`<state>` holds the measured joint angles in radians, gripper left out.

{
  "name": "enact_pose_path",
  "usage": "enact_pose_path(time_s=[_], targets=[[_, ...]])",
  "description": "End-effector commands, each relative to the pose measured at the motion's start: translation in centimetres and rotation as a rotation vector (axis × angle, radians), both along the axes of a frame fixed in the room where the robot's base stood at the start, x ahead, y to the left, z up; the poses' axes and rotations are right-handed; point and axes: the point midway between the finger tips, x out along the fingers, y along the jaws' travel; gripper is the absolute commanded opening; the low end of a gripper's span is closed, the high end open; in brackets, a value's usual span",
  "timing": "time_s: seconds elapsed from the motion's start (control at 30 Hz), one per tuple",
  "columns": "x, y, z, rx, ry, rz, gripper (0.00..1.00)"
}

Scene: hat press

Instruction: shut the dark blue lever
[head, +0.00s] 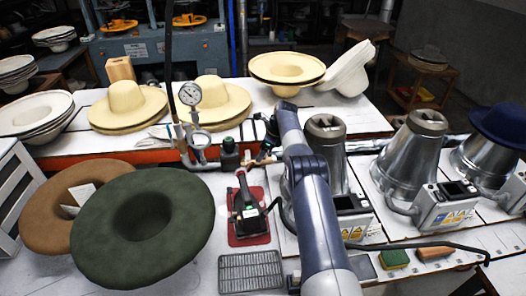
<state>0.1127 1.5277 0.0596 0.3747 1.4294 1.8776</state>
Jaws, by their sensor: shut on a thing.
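My arm crosses the middle of the head view from the bottom edge, and its forearm covers part of the work area. My gripper (268,136) shows only as small dark parts left of the forearm, close above a brass valve fitting (264,156) on the pipework. It is shut on a small dark piece there, which I take to be the dark blue lever. The lever's outline and angle are too small and too hidden to make out. The pressure gauge (190,94) stands on the same pipework, further left.
A dark green hat (181,249) and a brown hat (40,224) lie at left. Metal cones (412,160) with control boxes (446,210) fill the right. Straw hats (207,103) are behind.

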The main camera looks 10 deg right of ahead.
Motion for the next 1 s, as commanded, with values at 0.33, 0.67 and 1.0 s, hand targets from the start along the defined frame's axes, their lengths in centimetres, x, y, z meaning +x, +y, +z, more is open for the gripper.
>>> enact_pose_path(time_s=[0.33, 0.67, 1.0], targets=[[0.0, 0.1, 0.1, -0.002, -0.001, 0.001, 0.78], [0.0, -0.1, 0.5, -0.001, -0.002, 0.001, 0.78], [-1.0, -2.2, 5.9, -0.001, -0.005, 0.000, 0.78]])
